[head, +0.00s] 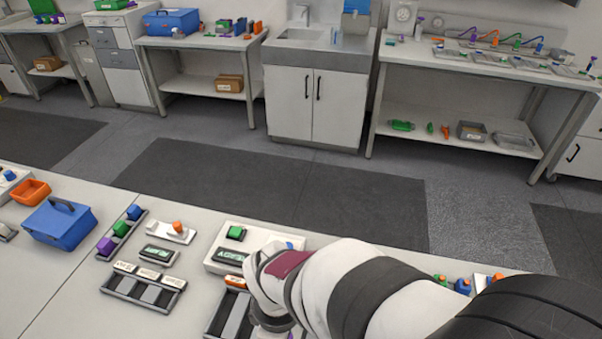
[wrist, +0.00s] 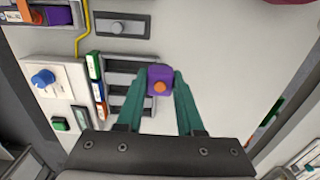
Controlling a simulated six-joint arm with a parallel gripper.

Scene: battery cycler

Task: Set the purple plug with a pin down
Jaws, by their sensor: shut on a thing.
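In the wrist view, my gripper (wrist: 160,92) is shut on the purple plug (wrist: 154,74), a small purple block with a round orange spot on the face toward the camera. One green finger lies on each side of it. The plug is over a pale surface, just right of a dark slotted rack (wrist: 122,85). I cannot tell whether it touches the surface. In the head view, my white arm hides the gripper and the held plug.
In the head view, a rack with purple, green and blue plugs (head: 121,229) stands beside a blue toolbox (head: 60,223). A slotted tray with white labels (head: 143,285) lies in front. In the wrist view, a panel with a blue knob (wrist: 43,78) is at left; bare surface lies right of the plug.

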